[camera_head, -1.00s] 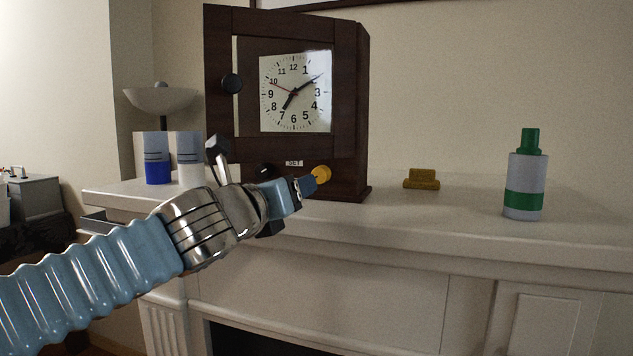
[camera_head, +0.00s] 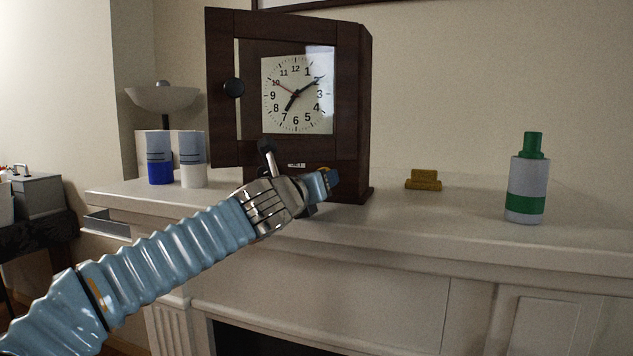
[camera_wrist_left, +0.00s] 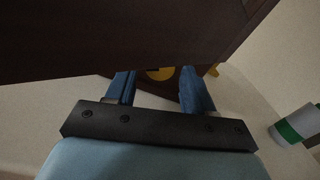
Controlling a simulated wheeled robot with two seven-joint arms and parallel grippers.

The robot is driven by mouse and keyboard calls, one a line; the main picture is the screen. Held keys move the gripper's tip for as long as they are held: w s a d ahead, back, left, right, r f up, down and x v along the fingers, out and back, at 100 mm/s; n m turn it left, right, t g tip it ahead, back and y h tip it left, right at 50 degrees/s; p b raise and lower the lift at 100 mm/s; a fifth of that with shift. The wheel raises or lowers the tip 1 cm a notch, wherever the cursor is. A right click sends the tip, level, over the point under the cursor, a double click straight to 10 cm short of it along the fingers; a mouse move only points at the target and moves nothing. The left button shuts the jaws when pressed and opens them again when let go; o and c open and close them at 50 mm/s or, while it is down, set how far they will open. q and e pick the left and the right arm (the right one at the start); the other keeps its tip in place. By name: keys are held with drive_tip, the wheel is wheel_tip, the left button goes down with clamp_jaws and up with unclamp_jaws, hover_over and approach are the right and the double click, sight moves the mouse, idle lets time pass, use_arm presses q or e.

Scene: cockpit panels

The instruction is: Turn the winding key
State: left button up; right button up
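A dark wooden clock (camera_head: 350,100) stands on the mantel, with a round yellow knob low on its front, which may be the winding key. In the head view the knob is mostly hidden behind my left gripper (camera_head: 328,181). In the left wrist view the yellow knob (camera_wrist_left: 160,74) shows between the fingertips of my left gripper (camera_wrist_left: 157,75), partly covered by the clock's dark wood above. The fingers are apart, one on each side of it, and I see no clear contact. My right gripper is not in view.
The clock's framed front with a black knob (camera_head: 233,88) juts out above my left wrist. A yellow-brown block (camera_head: 423,180) and a green-and-white bottle (camera_head: 527,180) stand right on the mantel (camera_head: 440,222).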

use_arm(q)
drive_tip(key=c, duration=0.8)
drive_tip(key=shift+r+m+p, duration=0.15)
drive_tip(key=shift+m+p, duration=0.15)
drive_tip(key=shift+p, duration=0.1)
drive_tip(key=m+p, duration=0.2)
drive_tip(key=shift+r+m, duration=0.15)
drive_tip(key=shift+m, duration=0.15)
drive_tip(key=shift+a+f+m, duration=0.1)
drive_tip(key=shift+f+m, duration=0.1)
drive_tip(key=shift+m, duration=0.3)
drive_tip(key=o, duration=1)
drive_tip(key=shift+s+a+f, duration=0.1)
drive_tip(key=shift+s, duration=0.15)
drive_tip(key=b+v, duration=0.1)
drive_tip(key=v, duration=1.2)
drive_tip(key=shift+s, duration=0.15)
